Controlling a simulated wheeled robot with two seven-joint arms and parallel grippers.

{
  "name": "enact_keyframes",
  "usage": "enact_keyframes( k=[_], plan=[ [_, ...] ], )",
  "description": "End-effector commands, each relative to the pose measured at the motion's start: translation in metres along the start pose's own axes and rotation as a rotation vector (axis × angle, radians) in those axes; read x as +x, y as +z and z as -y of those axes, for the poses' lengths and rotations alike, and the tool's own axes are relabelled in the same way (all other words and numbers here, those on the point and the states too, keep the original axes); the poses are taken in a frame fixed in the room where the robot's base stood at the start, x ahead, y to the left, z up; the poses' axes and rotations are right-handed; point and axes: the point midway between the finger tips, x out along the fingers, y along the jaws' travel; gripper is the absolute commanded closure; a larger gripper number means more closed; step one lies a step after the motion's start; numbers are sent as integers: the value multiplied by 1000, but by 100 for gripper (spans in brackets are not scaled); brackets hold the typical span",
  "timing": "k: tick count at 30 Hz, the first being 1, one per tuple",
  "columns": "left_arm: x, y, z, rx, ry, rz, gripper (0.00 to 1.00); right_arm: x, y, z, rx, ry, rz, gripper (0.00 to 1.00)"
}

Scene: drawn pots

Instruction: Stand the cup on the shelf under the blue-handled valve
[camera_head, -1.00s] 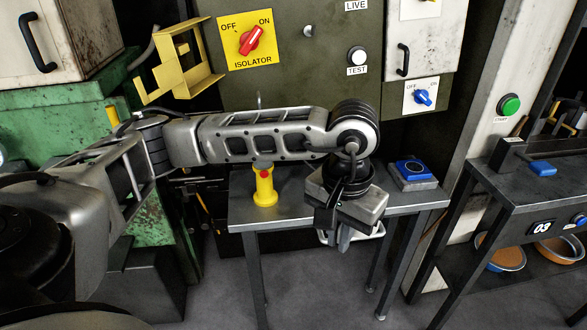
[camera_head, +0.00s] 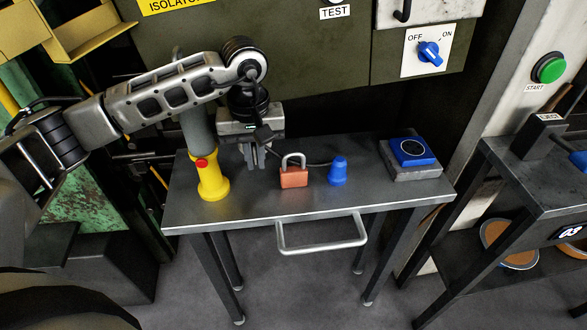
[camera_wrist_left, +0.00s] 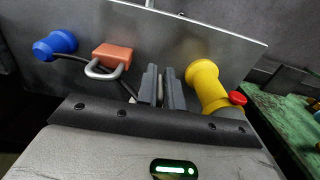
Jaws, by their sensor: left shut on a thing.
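I see no clear cup, no shelf and no blue-handled valve in these views. My left gripper (camera_head: 254,155) hangs just above the back left of a dark metal bench (camera_head: 300,205), fingers down. Its fingers also show in the wrist view (camera_wrist_left: 161,88), close together on a thin thing that I cannot identify. A small blue tapered piece (camera_head: 338,172) stands on the bench to the right of the gripper. A dark cable runs from it toward the gripper; the cable's end is hidden. My right gripper is out of view.
An orange padlock (camera_head: 293,176) stands right of the gripper, and a yellow-based post (camera_head: 211,179) with a red button stands left. A blue-topped box (camera_head: 412,156) is at the bench's right. A blue switch (camera_head: 430,53) is on the panel behind. The bench front is mostly clear.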

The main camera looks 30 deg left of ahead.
Motion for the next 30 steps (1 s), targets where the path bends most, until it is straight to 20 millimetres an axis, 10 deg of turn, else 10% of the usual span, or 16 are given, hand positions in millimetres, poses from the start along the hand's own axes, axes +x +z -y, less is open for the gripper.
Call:
enact_keyframes(
  k=[18,29,30],
  plan=[
    [81,2,0,5,-2,4,100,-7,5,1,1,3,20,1],
    [88,1,0,5,-1,1,100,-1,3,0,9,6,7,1],
    [88,1,0,5,-1,1,89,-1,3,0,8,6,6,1]
  ],
)
